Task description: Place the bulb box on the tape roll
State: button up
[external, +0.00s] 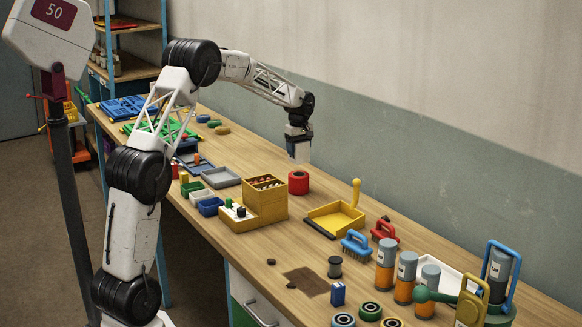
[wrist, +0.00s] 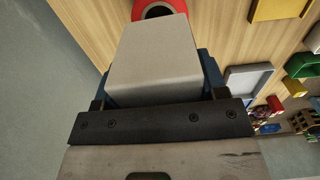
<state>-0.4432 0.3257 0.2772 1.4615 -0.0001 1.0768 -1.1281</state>
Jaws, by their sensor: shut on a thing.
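The bulb box (external: 299,152) is a pale grey-white box, held in my gripper (external: 298,134) above the table. In the wrist view, the box (wrist: 153,58) fills the space in front of my gripper (wrist: 157,92), which is shut on it. The tape roll (external: 299,183) is a red roll lying flat on the table. In the external view it is below the held box, with a gap between them. In the wrist view, the tape roll (wrist: 143,9) shows just beyond the box's far end, its lower part hidden by the box.
A yellow dustpan (external: 335,220) lies to the right of the roll, and a tan stepped organizer (external: 266,206) stands to its left. A grey tray (external: 221,177) is farther left. A wall runs behind the table. Bare wood surrounds the roll.

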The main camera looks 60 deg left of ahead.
aim_at(299, 160)
jog(key=shift+f, duration=2.45)
jog(key=shift+f, duration=0.1)
jog(key=o, duration=0.9)
jog(key=shift+o, duration=0.2)
notch_tip(299, 160, up, 12)
jog(key=shift+r, duration=0.1)
